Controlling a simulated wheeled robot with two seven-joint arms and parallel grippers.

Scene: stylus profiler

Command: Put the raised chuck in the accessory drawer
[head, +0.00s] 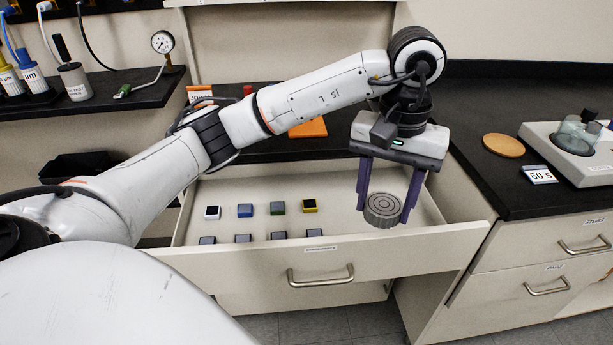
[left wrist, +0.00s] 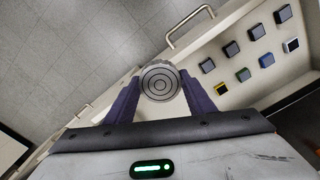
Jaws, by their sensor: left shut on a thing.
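The raised chuck is a grey round disc (head: 382,210) with ring grooves on its top and a ribbed side. My left gripper (head: 384,205) is shut on it, with one purple finger on each side. The left wrist view also shows the chuck (left wrist: 159,82) between the fingertips (left wrist: 160,88). The open accessory drawer (head: 235,268) lies below. The chuck appears over the drawer's right part, near its front panel. I cannot tell its exact height, or whether it touches the drawer. My right gripper is not in view.
Several small coloured blocks (head: 245,210) sit in rows in the drawer's left and middle. The dark counter at right holds an orange disc (head: 503,145), a "60 s" card (head: 539,175) and a white device (head: 570,150). A dial gauge (head: 162,42) stands at left.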

